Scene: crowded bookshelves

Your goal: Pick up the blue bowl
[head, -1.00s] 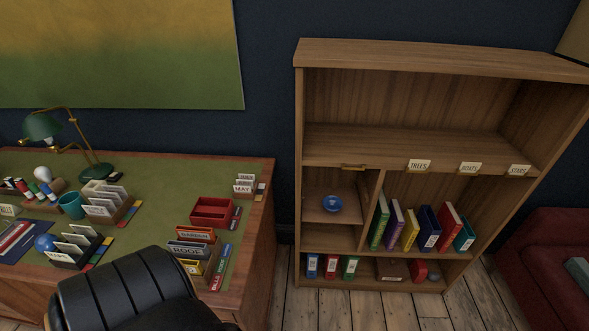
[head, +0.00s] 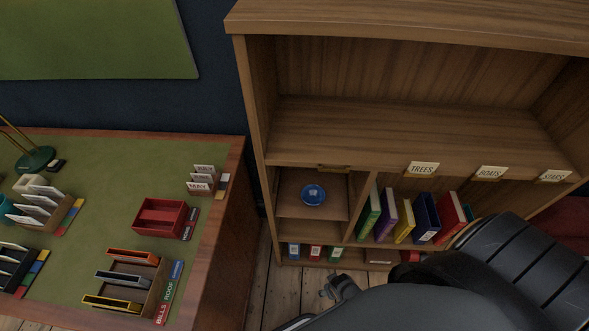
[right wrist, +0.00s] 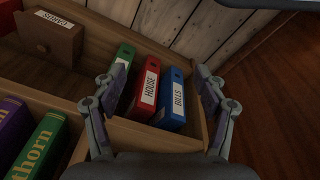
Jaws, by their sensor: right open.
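The blue bowl (head: 313,195) sits upright on the small left compartment's shelf in the bookcase, seen in the head view. It looks empty. My right gripper (head: 338,287) is low in front of the bookcase, below the bowl and a little to its right, apart from it. In the right wrist view my right gripper (right wrist: 160,75) is open and empty, its fingers spread above the bottom-shelf binders. The bowl is not in the right wrist view. My left gripper is not in view.
Green (right wrist: 118,78), red (right wrist: 145,90) and blue (right wrist: 172,98) binders stand on the bottom shelf. Several coloured books, including a purple one (head: 386,217), fill the compartment right of the bowl. A desk (head: 100,180) stands left. A black ribbed shape (head: 510,260) covers the lower right.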

